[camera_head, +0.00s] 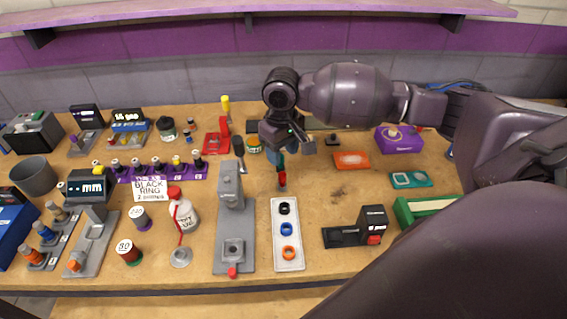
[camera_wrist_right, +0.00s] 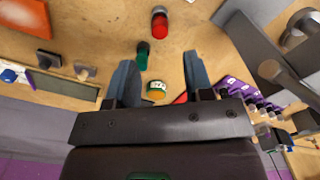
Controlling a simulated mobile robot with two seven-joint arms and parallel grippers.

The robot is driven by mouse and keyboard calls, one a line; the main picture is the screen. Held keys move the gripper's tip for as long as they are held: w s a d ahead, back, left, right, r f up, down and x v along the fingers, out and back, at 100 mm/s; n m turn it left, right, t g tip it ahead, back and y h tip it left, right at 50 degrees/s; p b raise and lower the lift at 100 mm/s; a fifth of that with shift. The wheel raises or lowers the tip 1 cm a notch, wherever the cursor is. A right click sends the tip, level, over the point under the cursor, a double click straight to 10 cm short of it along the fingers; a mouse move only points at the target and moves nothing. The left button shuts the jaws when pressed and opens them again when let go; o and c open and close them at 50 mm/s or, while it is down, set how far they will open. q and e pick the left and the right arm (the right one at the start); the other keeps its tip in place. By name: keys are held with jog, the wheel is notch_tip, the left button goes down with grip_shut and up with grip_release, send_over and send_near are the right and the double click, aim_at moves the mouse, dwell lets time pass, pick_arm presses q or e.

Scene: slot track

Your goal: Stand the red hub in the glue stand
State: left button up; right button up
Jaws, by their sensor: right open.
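A short red cylinder, which looks like the red hub (camera_head: 282,182), stands on the table just below my right gripper (camera_head: 281,157). It also shows in the right wrist view (camera_wrist_right: 159,27), beyond the fingertips and with a grey end. The right gripper's fingers (camera_wrist_right: 160,62) are apart with nothing between them. A small dark green piece (camera_wrist_right: 142,52) lies near the left finger in that view. A small round grey base (camera_head: 181,258) stands in front of the white bottle (camera_head: 184,214); I cannot tell whether it is the glue stand. My left gripper is not in view.
A grey press-like fixture (camera_head: 222,258) and a white tray (camera_head: 297,262) with black, blue and orange rings stand in front. A dark device (camera_head: 371,227) is to their right. A purple rack (camera_head: 133,174) is at left. The table right of the red cylinder is fairly clear.

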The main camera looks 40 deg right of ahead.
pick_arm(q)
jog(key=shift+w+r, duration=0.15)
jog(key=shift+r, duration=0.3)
pick_arm(e)
jog(key=shift+r, duration=1.45)
